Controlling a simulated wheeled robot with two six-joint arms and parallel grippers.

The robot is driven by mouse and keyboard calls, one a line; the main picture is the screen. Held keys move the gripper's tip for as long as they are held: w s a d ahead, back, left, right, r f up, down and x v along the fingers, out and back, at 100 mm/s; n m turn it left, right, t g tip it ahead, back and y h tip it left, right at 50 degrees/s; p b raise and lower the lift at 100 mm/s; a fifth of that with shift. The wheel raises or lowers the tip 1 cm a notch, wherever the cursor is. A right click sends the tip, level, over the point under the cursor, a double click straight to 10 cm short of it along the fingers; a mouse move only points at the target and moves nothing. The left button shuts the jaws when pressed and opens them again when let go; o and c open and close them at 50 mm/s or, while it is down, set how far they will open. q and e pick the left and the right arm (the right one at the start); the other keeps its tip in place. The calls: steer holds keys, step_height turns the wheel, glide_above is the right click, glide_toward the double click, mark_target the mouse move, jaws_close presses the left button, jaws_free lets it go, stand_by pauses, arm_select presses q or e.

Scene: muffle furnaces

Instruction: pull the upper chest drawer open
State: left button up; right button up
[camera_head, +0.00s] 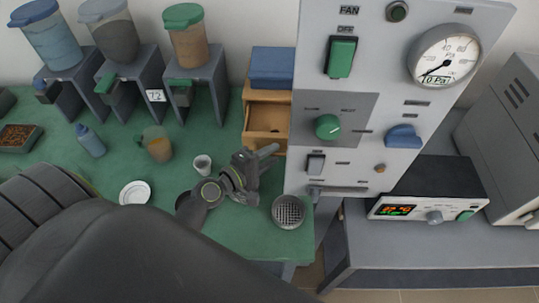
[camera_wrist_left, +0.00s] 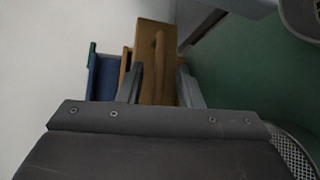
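The wooden chest (camera_head: 249,111) stands at the back of the green table, with a blue box (camera_head: 272,68) on top. Its upper part shows a brown recess with a lighter rim; I cannot tell how far the upper drawer (camera_head: 267,118) stands out. My left gripper (camera_head: 267,157) is just in front of the chest, above the table. In the left wrist view the open fingers (camera_wrist_left: 161,88) stand apart on either side of a wooden front with a raised bar-like handle (camera_wrist_left: 159,55). Whether they touch it is unclear. My right gripper is not in view.
A tall grey control panel (camera_head: 365,110) rises close to the right of the chest. Dispensers on stands line the back left.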

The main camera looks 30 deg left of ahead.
arm_select(q)
steer(key=b+v, duration=0.6)
steer(key=v, duration=1.1)
steer(key=shift+s+b, duration=0.2)
steer(key=shift+b, duration=0.2)
